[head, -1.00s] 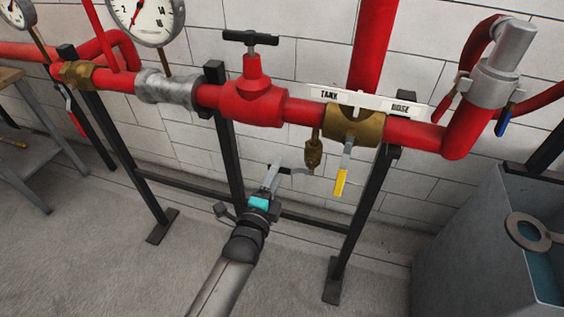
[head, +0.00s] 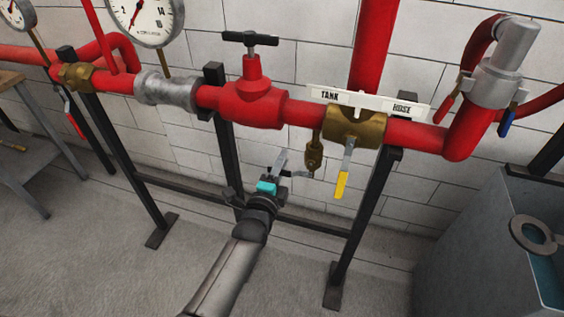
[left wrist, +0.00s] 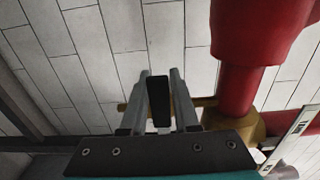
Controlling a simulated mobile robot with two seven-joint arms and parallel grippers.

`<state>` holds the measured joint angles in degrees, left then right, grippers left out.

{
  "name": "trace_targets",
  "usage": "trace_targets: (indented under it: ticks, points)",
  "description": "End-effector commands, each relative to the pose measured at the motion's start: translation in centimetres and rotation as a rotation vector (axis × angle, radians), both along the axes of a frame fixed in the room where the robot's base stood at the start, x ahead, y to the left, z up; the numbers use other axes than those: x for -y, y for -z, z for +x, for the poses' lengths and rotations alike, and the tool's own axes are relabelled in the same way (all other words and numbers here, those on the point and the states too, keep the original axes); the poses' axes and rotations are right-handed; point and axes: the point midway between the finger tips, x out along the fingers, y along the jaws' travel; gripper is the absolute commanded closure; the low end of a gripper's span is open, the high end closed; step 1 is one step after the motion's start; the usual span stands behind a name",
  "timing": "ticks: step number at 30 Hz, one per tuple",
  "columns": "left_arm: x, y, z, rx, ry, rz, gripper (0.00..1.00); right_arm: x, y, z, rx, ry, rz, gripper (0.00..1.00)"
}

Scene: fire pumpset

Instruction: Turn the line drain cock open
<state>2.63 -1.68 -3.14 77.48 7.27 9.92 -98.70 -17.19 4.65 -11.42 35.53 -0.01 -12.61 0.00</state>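The line drain cock (head: 314,152) is a small brass fitting hanging below the red pipe, left of the brass TANK/HOSE valve. Its lever (head: 300,174) sticks out to the left near the cock's lower end. My left gripper (head: 281,160) has its fingers beside the cock, at the lever's left end. In the left wrist view the two grey fingers (left wrist: 164,95) stand apart, with a dark flat bar (left wrist: 159,102), seemingly the lever, between them. Brass (left wrist: 209,107) shows behind. Whether the fingers touch the bar cannot be told. My right gripper is out of view.
The brass TANK/HOSE valve (head: 358,124) with its yellow-ended handle (head: 342,184) hangs close on the right. The red valve (head: 254,100) and pipe run above. Black stand legs (head: 224,150) flank the area. A grey tank (head: 470,245) stands at right.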

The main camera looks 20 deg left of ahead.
Motion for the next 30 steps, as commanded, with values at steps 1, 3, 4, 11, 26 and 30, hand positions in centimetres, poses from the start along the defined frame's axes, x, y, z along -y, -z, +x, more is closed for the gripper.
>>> trace_targets:
  ticks: [1, 3, 4, 11, 26, 30]
  points:
    - [0.01, 0.01, -0.02, 0.0, 0.0, 0.0, 0.78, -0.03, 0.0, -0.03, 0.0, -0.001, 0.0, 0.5]
    - [0.01, 0.01, -0.02, 0.0, 0.0, 0.0, 0.86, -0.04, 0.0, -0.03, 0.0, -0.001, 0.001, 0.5]
    - [0.01, 0.01, -0.02, 0.0, 0.0, 0.0, 0.89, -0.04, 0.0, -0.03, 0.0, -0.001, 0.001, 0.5]
    - [0.01, 0.01, -0.02, 0.0, 0.0, 0.0, 1.0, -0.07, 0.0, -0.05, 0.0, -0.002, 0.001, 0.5]
    - [0.01, 0.02, -0.03, 0.0, 0.0, 0.0, 1.0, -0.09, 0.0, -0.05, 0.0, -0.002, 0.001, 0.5]
    - [0.01, 0.02, -0.03, 0.0, 0.0, 0.0, 1.0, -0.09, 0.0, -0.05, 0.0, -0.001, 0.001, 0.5]
